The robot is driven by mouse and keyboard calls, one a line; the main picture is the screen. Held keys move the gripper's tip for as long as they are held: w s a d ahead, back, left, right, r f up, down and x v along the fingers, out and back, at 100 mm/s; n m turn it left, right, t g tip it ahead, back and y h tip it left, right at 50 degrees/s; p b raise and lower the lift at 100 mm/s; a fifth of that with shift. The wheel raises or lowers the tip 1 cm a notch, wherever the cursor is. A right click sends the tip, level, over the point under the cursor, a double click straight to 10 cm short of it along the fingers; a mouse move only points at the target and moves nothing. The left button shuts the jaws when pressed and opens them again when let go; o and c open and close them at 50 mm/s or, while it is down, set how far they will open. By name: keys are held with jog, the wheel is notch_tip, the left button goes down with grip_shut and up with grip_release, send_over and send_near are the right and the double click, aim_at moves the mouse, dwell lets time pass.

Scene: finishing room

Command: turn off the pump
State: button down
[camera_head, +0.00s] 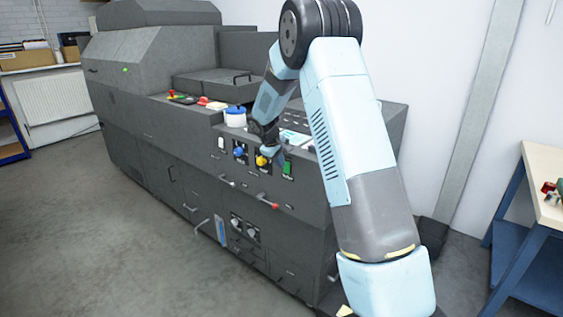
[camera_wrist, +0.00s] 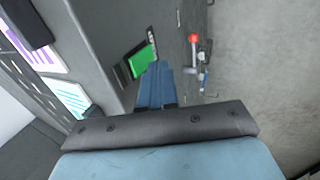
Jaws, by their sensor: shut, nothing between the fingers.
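A green switch (camera_head: 287,167) sits on a dark plate on the front panel of a large grey machine (camera_head: 150,135). It shows large and lit-looking in the wrist view (camera_wrist: 141,62). Labels are too small to read, so I cannot tell which control belongs to the pump. A yellow knob (camera_head: 262,161), a blue knob (camera_head: 239,152) and a white switch (camera_head: 221,143) sit in a row to its left. My gripper (camera_head: 275,151) is shut and empty, close to the panel near the yellow knob and green switch. Its blue fingertips (camera_wrist: 158,68) appear beside the green switch; contact is unclear.
A red-tipped lever (camera_head: 269,202) sticks out below the controls and shows in the wrist view (camera_wrist: 193,39). A white tub with a blue lid (camera_head: 235,117) stands on the machine's ledge. A workbench (camera_head: 545,170) is at the right. The floor (camera_head: 70,220) at left is clear.

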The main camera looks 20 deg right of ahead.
jog(key=d+v, duration=0.1)
jog(key=v, duration=0.9)
jog(key=shift+w+r, duration=0.4)
jog(key=shift+d, duration=0.1)
jog(key=s+d+r+m+t+y, duration=0.1)
jog(key=s+r+m, duration=0.1)
jog(key=s+r, duration=0.7)
jog(key=s+r+m+y, duration=0.15)
jog(key=s+r, duration=0.35)
jog(key=s, duration=0.8)
jog(key=s+a+f+m+t+y, duration=0.1)
jog(key=s+m, duration=0.2)
jog(key=s, duration=2.1)
jog(key=shift+s+m+t, duration=0.25)
jog(key=shift+m+t, duration=0.1)
jog(key=shift+t, duration=0.05)
jog(key=shift+a+f, duration=0.1)
jog(key=shift+f, duration=0.05)
